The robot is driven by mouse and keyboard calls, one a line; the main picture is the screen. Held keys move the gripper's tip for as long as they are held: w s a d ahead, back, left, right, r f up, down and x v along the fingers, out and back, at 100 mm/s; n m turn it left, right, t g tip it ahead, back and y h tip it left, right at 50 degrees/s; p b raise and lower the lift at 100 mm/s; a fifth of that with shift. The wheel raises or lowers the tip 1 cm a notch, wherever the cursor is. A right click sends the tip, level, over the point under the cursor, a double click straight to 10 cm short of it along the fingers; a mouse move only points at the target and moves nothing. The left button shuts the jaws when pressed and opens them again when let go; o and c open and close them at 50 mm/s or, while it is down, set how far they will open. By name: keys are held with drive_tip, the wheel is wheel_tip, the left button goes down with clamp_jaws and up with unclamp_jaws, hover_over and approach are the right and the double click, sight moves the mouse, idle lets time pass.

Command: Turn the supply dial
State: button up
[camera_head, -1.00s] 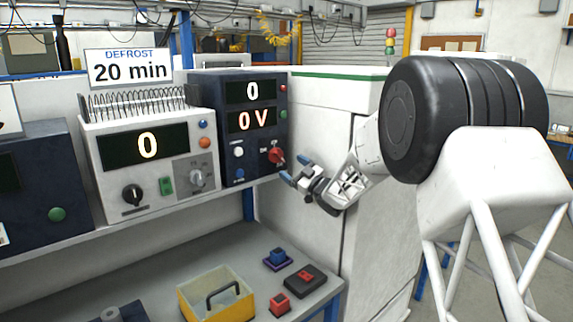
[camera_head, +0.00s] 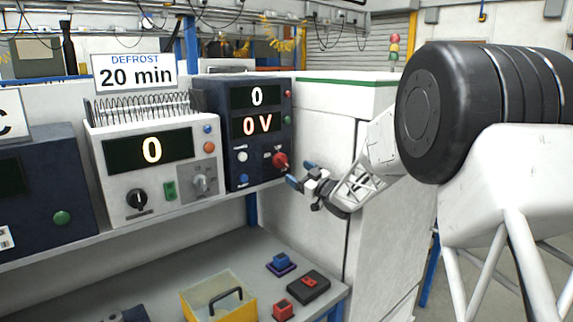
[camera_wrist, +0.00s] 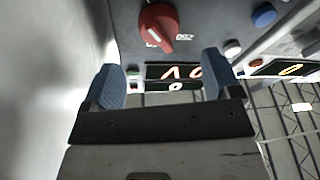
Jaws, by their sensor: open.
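The supply dial is a red knob (camera_head: 280,161) at the lower right of the dark blue supply unit (camera_head: 213,98). The unit's two displays read 0 and 0 V. In the wrist view the red dial (camera_wrist: 158,25) shows at the top, just beyond the fingertips, with a pale pointer line and printed marks beside it. My gripper (camera_head: 300,174) is open and empty, just right of and slightly below the dial, apart from it. In the wrist view its two blue fingers (camera_wrist: 163,75) stand wide apart with nothing between them.
Left of the supply unit stands a white device (camera_head: 152,170) with a coil rack and a black knob. A DEFROST 20 min sign (camera_head: 134,72) is above it. Below are a yellow bin (camera_head: 218,300), a blue block (camera_head: 281,262) and red parts. A white cabinet (camera_head: 320,140) is close behind my gripper.

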sight(285, 161)
drive_tip(key=shift+s+a+r+m+h, duration=0.1)
drive_tip(key=shift+s+r+m+h, duration=0.15)
drive_tip(key=shift+r+m+h, duration=0.55)
drive_tip(key=shift+s+d+r+m+h, duration=0.15)
drive_tip(key=shift+m+h, duration=0.3)
drive_tip(key=shift+m, duration=0.6)
drive_tip(key=shift+s+a+r+m+h, duration=0.15)
drive_tip(key=shift+s+r+m+h, duration=0.15)
drive_tip(key=shift+r+m+h, duration=0.5)
drive_tip(key=shift+f, duration=0.3)
drive_tip(key=shift+x, duration=3.95)
drive_tip(key=shift+r, duration=0.1)
drive_tip(key=c, duration=0.9)
drive_tip(key=shift+c, duration=0.2)
